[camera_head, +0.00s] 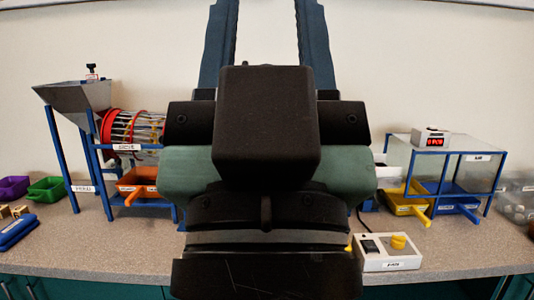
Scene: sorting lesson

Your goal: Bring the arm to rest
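My gripper (264,30) is in the middle of the head view, raised and pointing up. Its two long blue-grey fingers stand wide apart, with only bare wall showing between them. Their tips run past the top edge of the picture. The dark wrist and hand parts below are mine and fill the centre, hiding the middle of the bench. I see nothing held between the visible lengths of the fingers.
On the left stand a hopper (75,97), a drum (133,127) and an orange tray (137,184). On the right are a clear box (450,160), a yellow tray (406,203), a blue tray (452,202) and a control box (388,252).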

